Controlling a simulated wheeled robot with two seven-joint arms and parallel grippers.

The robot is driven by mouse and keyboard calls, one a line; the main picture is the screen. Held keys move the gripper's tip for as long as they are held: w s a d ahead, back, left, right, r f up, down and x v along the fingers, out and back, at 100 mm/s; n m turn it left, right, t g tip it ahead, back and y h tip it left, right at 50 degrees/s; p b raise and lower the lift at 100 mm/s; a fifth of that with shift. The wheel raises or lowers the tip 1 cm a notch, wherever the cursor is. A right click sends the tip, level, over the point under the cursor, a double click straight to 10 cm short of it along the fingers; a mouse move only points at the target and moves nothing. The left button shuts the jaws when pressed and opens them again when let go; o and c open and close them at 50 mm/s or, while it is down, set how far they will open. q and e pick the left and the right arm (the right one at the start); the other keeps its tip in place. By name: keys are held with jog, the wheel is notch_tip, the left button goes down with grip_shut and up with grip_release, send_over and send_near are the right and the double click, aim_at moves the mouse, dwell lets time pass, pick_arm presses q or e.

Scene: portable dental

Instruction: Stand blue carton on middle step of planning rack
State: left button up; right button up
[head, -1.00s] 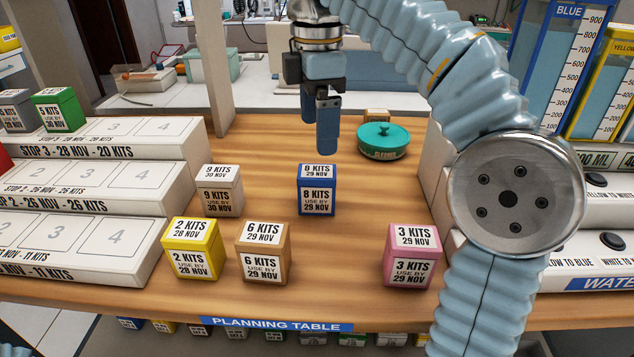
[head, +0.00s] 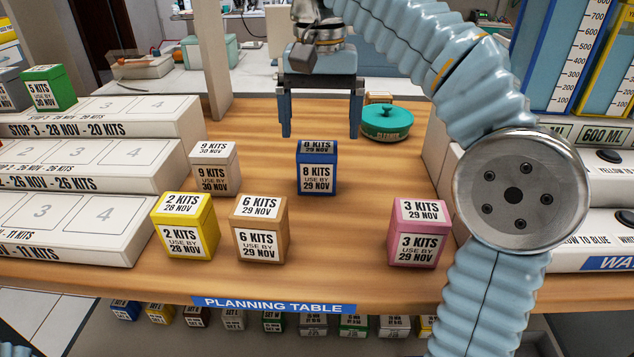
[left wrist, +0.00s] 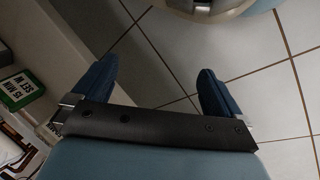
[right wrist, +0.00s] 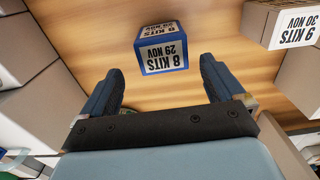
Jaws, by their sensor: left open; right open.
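The blue carton (head: 317,168), labelled 8 KITS 29 NOV, stands upright near the middle of the wooden table. My right gripper (head: 320,136) is open and empty, fingers pointing down, above and behind the carton. In the right wrist view the blue carton (right wrist: 161,48) lies beyond and between the open fingertips (right wrist: 162,75), apart from them. The planning rack is the white stepped rack at left; its middle step (head: 90,180) shows numbered outlined spaces, its left part cut off. My left gripper (left wrist: 155,75) is open and empty over the tiled floor in the left wrist view.
A grey-brown carton (head: 215,167) stands left of the blue one. Yellow (head: 185,225), brown (head: 259,228) and pink (head: 418,233) cartons stand nearer the front edge. A teal lidded pot (head: 387,122) is behind right. A green carton (head: 48,88) sits on the top step.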

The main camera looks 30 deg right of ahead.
aim_at(317, 167)
notch_tip(317, 167, down, 3)
jog(key=shift+f, duration=0.1)
jog(key=f, duration=0.1)
jog(key=f+b, duration=0.1)
jog(key=f, duration=0.1)
jog(key=f+b, duration=0.1)
jog(key=f, duration=0.1)
jog(key=shift+s+a, duration=0.15)
jog(key=shift+a, duration=0.15)
pick_arm(q)
jog(key=f, duration=0.1)
jog(key=a+f, duration=0.1)
jog(key=f, duration=0.1)
jog(key=shift+w, duration=0.2)
pick_arm(e)
jog(key=shift+c, duration=0.4)
